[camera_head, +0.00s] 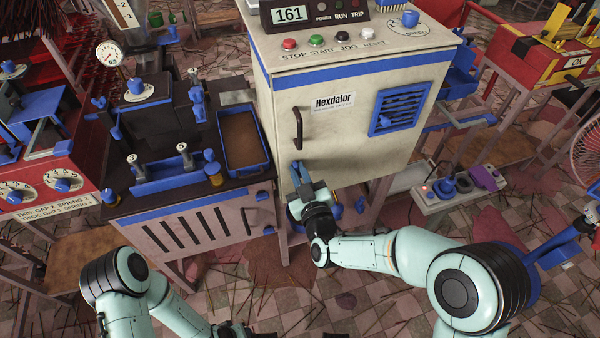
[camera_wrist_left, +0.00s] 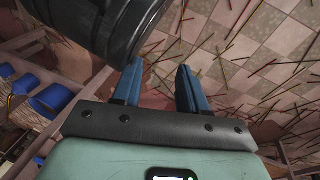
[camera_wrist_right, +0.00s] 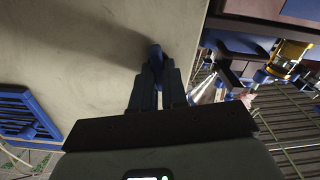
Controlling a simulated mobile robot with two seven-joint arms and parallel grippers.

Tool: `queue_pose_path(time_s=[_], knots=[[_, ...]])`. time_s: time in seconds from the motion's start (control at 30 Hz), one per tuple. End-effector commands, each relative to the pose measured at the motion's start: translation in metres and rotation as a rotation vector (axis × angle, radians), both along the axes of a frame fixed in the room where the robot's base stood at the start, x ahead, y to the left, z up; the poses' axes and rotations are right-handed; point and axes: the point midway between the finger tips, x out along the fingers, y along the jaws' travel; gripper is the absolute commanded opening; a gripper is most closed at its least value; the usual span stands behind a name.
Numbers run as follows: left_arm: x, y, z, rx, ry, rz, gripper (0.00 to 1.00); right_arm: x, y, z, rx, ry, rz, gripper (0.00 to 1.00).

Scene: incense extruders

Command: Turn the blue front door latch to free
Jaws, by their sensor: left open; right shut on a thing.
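The blue front door latch (camera_wrist_right: 155,52) is on the pale cabinet door (camera_head: 340,135), low near its left edge. My right gripper (camera_wrist_right: 157,78) is shut on it, with the fingers close on either side of the blue piece. In the head view the same gripper (camera_head: 302,180) is in front of the door's lower left and covers most of the latch, so I cannot tell its angle. My left gripper (camera_wrist_left: 157,82) is open and empty above the tiled floor; in the head view only its arm shows at the lower left.
A black door handle (camera_head: 297,129) stands above the latch. A blue louvred vent (camera_head: 400,108) is on the door's right side. A dark machine bench with a blue-rimmed tray (camera_head: 244,174) adjoins on the left. A power strip (camera_head: 455,192) is at the right. Sticks litter the floor.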

Motion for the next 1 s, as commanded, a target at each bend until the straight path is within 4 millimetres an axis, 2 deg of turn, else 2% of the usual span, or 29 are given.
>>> queue_pose_path(time_s=[0.2,0.5,1.0], knots=[[0.004,0.0,0.004,0.001,-0.015,-0.001,0.43,0.0,0.001,0.001,-0.169,-0.056,0.0,0.0],[0.01,-0.002,0.009,0.001,-0.033,-0.002,0.43,0.0,0.002,0.0,-0.329,-0.108,-0.001,0.0],[0.013,-0.002,0.011,0.002,-0.042,-0.003,0.43,0.0,0.002,-0.001,-0.392,-0.129,0.0,0.0]])
